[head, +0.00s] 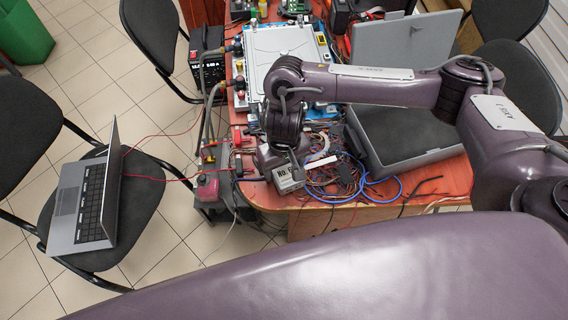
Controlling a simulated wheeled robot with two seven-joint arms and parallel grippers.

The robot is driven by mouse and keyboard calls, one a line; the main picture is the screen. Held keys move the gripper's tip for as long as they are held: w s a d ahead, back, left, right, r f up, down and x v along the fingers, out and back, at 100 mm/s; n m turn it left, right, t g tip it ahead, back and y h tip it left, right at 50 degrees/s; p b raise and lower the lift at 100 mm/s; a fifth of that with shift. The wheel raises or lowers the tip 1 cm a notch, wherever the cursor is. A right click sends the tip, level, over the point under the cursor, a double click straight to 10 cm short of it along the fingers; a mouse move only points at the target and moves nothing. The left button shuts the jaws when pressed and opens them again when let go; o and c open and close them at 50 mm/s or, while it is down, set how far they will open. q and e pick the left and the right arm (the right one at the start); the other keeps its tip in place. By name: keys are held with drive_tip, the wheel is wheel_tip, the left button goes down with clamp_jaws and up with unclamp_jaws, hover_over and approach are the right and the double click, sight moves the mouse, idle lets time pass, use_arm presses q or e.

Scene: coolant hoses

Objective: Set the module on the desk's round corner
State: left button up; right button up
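The module, a small grey box with dark lettering (290,179), is in the head view at the front left of the reddish desk (330,208), by its rounded corner. My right gripper (283,163) reaches down over the desk and is shut on the module. The wrist hides most of the fingers. I cannot tell whether the module touches the desk top. My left gripper is not in view.
Tangled coloured wires (345,178) lie right of the module. An open grey case (402,135) stands behind them. A pink-and-grey device with hoses (208,187) is left of the corner. A laptop (88,200) rests on a chair (125,215) at left.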

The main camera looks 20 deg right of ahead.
drive_tip(key=shift+o, duration=1.2)
drive_tip(key=shift+r, duration=0.15)
wheel_tip(320, 180, up, 12)
drive_tip(key=p, duration=0.3)
drive_tip(key=shift+p, duration=0.35)
